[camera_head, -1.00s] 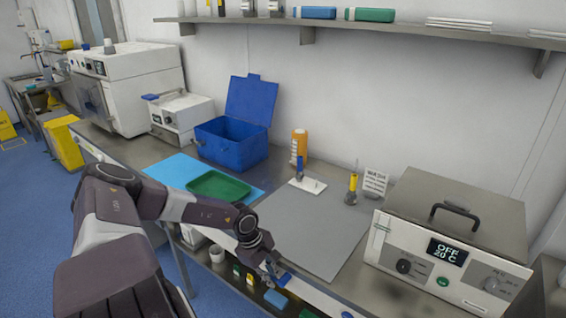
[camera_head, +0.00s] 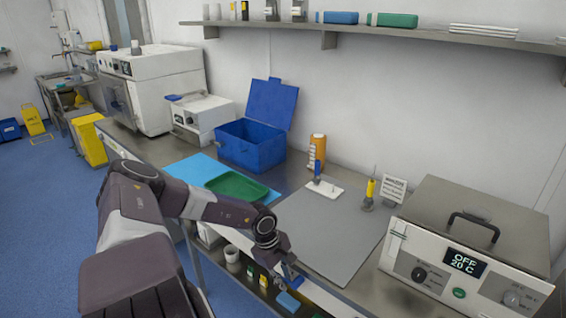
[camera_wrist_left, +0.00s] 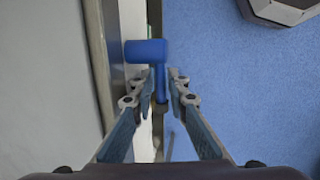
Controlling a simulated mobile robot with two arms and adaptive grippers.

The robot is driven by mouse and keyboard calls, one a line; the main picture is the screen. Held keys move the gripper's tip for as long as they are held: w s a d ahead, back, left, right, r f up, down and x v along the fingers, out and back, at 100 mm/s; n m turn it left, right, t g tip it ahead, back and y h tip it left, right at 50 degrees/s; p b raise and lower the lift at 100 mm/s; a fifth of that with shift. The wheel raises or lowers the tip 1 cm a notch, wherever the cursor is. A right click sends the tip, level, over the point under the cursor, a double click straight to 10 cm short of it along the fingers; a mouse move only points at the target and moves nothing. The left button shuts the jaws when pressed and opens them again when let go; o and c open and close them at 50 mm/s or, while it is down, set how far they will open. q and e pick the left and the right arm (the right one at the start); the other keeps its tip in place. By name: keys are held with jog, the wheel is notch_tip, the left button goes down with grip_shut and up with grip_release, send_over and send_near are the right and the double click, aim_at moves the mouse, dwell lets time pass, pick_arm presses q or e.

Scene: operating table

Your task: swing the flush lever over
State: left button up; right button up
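A blue lever with a thick rounded head and thin stem (camera_wrist_left: 147,50) shows in the left wrist view, in front of the bench's edge; I take it as the flush lever. My left gripper (camera_wrist_left: 162,85) has a fingertip close on each side of the stem. Whether the pads touch it, I cannot tell. In the head view my left gripper (camera_head: 284,274) reaches down at the front edge of the bench, with a small blue part beside it that it partly covers. My right gripper is not in view.
The steel bench carries a grey mat (camera_head: 325,235), a green tray (camera_head: 238,186), a blue box (camera_head: 250,145) and a heater unit (camera_head: 470,245) at right. A blue-handled item (camera_head: 317,182) stands on a white plate. Bottles and a cup (camera_head: 231,254) sit on a lower shelf.

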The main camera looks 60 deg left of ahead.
pick_arm(q)
jog(key=v, duration=1.2)
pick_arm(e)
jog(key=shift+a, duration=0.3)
